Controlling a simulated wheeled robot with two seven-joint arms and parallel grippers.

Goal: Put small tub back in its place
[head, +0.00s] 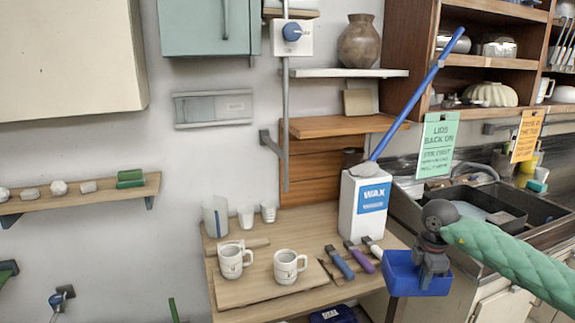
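A blue tub (403,279), which I take to be the small tub, is in the head view at the lower right. It looks held in the air just off the right front corner of the wooden table (232,293). My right gripper (428,281) points down at the tub's right side, and its dark fingers appear closed on the tub wall. The fingers partly hide that side. My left gripper is not in view.
A white wax container (350,208) with a blue-handled tool stands at the table's back right. Two mugs (232,262) sit on a board; several handled tools (340,262) lie beside them. A sink (535,228) is at right. A labelled blue item (335,315) shows low down.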

